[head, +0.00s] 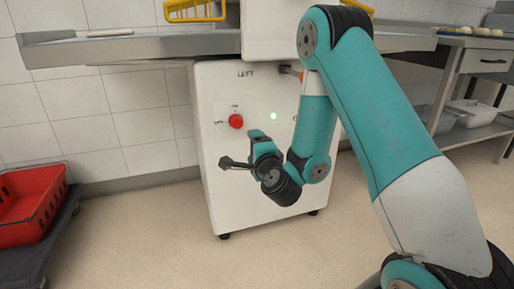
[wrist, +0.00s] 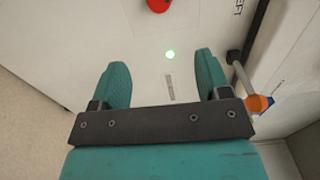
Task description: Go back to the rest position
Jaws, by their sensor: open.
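My gripper (head: 243,148) is open and empty in front of the white cabinet marked LEFT (head: 213,178). In the wrist view its two teal fingers stand apart, with only the cabinet face showing between and beyond them (wrist: 163,75). The red knob (head: 236,121) on the cabinet is above and left of the gripper in the head view. It also shows at the top edge of the wrist view (wrist: 158,4). A green light (head: 273,116) glows to the right of the knob. My arm hides the right part of the cabinet.
A handle with an orange end (wrist: 259,104) sticks out at the right of the wrist view. A steel counter (head: 130,48) runs above the cabinet. A red crate (head: 32,205) stands on a dark dolly at left. A shelved table (head: 480,62) is at right. Floor in front is clear.

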